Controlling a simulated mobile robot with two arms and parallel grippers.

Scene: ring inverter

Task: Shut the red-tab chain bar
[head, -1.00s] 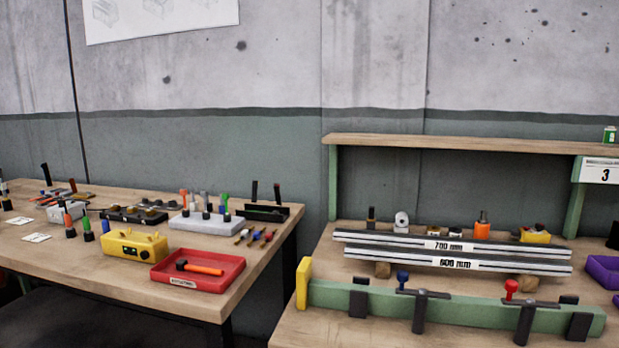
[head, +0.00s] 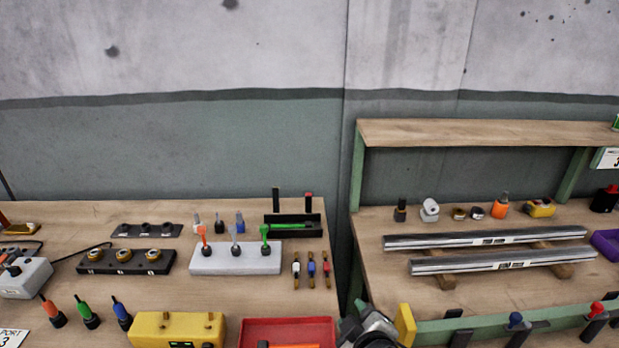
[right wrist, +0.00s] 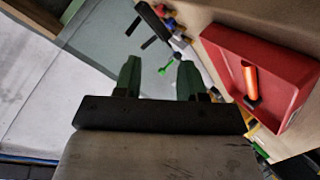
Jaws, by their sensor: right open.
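The red tab (head: 597,308) shows at the lower right of the head view, on a dark bar at the green beam (head: 480,328). The bar's lower part is cut off by the frame edge, and I cannot tell whether it is open or shut. A blue tab (head: 515,319) stands to its left on a similar dark bar. My right gripper (head: 369,328) is at the bottom of the head view, left of the beam's yellow end plate (head: 405,325) and well away from the red tab. In the right wrist view its green fingers (right wrist: 159,75) are apart and empty. My left gripper is not in view.
A red tray (head: 270,330) is just left of my right gripper; the wrist view shows an orange-handled tool (right wrist: 250,82) in it. Two metal rails (head: 490,240) lie behind the green beam. A narrow gap separates the two benches.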

